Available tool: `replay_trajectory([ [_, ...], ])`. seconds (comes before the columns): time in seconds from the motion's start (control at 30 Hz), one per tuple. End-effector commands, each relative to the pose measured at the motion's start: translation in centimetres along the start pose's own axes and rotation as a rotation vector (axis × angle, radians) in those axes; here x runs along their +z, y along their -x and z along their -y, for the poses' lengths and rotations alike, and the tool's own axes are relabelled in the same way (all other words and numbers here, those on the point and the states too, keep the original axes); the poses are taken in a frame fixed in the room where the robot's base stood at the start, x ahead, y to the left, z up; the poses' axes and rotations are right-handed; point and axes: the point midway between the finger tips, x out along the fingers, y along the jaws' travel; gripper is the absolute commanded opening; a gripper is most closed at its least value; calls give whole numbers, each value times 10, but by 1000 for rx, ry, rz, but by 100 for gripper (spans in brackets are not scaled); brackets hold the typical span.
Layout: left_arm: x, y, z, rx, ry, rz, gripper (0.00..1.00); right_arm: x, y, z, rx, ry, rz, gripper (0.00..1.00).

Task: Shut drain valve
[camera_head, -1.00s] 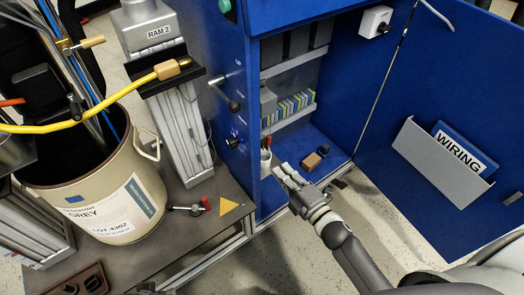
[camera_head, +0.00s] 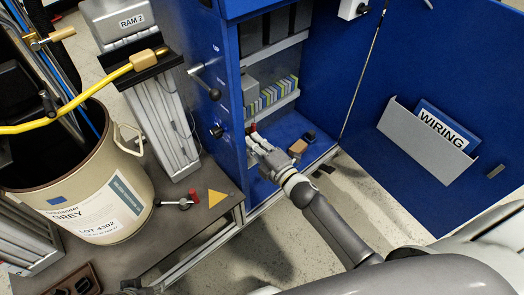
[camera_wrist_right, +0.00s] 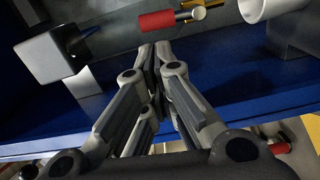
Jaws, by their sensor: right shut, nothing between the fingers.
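My right gripper (camera_head: 256,142) reaches into the cabinet's lower left part, near the red grip. In the wrist view its fingers (camera_wrist_right: 155,50) are shut and empty, tips just below the lever; contact is unclear. Which one is the drain valve is not marked. My left gripper is not in view.
A white cup (camera_wrist_right: 262,8) is close at the upper right of the wrist view. The open door (camera_head: 400,60) is at right. A beige drum (camera_head: 75,190) stands on the bench at left.

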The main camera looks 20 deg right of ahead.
Motion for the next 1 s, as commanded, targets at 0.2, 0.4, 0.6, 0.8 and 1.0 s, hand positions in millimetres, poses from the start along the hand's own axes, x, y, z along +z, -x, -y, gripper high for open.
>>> replay_trajectory([
  [0.2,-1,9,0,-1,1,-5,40,0,-19,0,0,-1,0,0],
  [0.4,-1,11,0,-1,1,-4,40,0,-22,1,-1,-1,0,0],
  [0.6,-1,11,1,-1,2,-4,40,0,-22,0,-1,-1,0,0],
  [0.8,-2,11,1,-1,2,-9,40,0,-22,-1,-2,-15,0,0],
  [1.0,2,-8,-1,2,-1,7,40,2,-22,-2,-3,-52,0,0],
])
